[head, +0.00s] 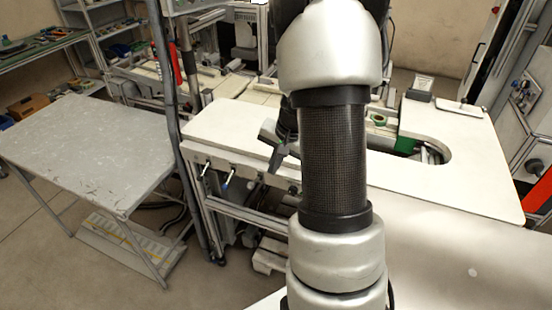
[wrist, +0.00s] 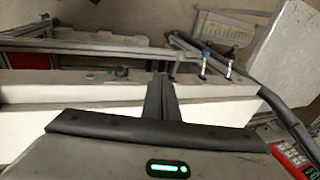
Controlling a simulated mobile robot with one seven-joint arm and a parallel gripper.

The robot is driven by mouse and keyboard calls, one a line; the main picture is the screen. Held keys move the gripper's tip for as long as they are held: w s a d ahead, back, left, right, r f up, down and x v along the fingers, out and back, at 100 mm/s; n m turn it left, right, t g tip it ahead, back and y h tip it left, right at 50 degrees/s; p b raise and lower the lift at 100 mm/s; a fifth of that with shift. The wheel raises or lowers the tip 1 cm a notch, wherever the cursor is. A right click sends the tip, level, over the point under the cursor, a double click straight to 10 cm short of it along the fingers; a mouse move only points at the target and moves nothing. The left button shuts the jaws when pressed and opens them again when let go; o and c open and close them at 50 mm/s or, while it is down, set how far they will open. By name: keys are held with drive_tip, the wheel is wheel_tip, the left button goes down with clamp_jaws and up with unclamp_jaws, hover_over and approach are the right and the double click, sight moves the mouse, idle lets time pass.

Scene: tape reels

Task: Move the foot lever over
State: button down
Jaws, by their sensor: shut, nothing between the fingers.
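My gripper (head: 273,160) is at the front edge of the white workbench (head: 245,128), partly hidden behind my arm in the head view. In the wrist view its dark fingers (wrist: 161,88) are together and empty, over the bench's front edge. No part is plainly recognisable as the foot lever. A whitish low object (head: 270,256) stands on the floor under the bench, partly hidden; I cannot tell whether it is the lever. Small fittings hang under the bench edge: a blue-tipped one (head: 226,183) and a pale one (head: 204,168). The fingers appear apart from them.
A worn grey table (head: 85,145) stands at the left, with a ribbed panel (head: 125,245) low beneath it. A dark vertical post (head: 168,90) stands between table and bench. Floor at the lower left is free.

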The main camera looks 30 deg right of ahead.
sight(254, 182)
drive_tip(key=w+a+f, duration=0.2)
drive_tip(key=a+f, duration=0.1)
drive_tip(key=f, duration=0.2)
drive_tip(key=shift+w+a+f+p, duration=0.15)
drive_tip(key=shift+w+a+p, duration=0.15)
drive_tip(key=shift+w, duration=0.1)
drive_tip(key=shift+d+f+b, duration=0.1)
drive_tip(key=shift+f+b, duration=0.05)
drive_tip(key=shift+b, duration=0.25)
